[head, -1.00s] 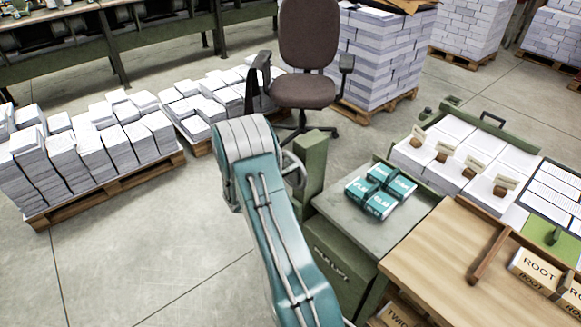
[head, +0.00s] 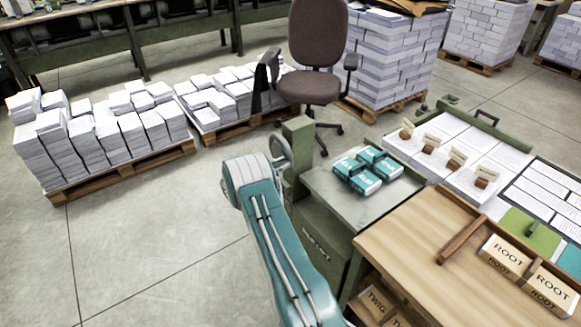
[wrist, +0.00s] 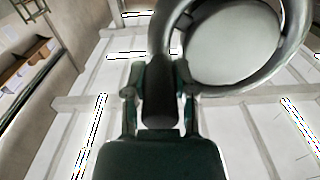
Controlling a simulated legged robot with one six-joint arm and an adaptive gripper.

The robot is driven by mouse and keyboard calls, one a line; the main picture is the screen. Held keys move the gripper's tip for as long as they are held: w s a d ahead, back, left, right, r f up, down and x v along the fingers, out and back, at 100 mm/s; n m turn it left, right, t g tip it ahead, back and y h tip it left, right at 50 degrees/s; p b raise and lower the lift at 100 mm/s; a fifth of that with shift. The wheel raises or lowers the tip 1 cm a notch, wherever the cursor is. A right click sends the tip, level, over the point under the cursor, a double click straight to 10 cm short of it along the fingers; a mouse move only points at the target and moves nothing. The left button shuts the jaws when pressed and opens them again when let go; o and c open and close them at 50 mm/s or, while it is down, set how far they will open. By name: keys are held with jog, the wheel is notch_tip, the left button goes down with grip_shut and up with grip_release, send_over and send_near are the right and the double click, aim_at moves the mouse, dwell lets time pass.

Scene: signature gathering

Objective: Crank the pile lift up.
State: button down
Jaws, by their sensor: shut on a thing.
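The pile lift is a green cabinet (head: 318,240) with a grey top plate (head: 325,190) and a green post (head: 297,145) at its left. Several teal-and-white packs (head: 366,170) lie on the plate. The grey crank wheel (head: 281,150) is on the post's left side, partly hidden by my arm. In the wrist view the wheel's ring (wrist: 275,70) fills the upper right. My gripper (wrist: 158,88) is shut on the dark crank handle (wrist: 159,105), one finger on each side. In the head view my arm hides the gripper.
A wooden-topped bench (head: 430,250) with boxes marked ROOT stands to the right, and paper stacks with stamps behind it. An office chair (head: 315,60) stands behind the lift. Pallets of paper (head: 100,145) are at left. The floor (head: 160,250) left of my arm is clear.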

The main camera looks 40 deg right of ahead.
jog(key=shift+f+m, duration=0.45)
jog(key=shift+m, duration=0.35)
jog(key=shift+f, duration=0.1)
jog(key=c, duration=0.6)
grip_release()
jog(key=shift+o, duration=0.9)
jog(key=shift+w, duration=0.1)
jog(key=w+a, duration=0.1)
jog(key=a, duration=1.1)
jog(key=shift+w, duration=0.15)
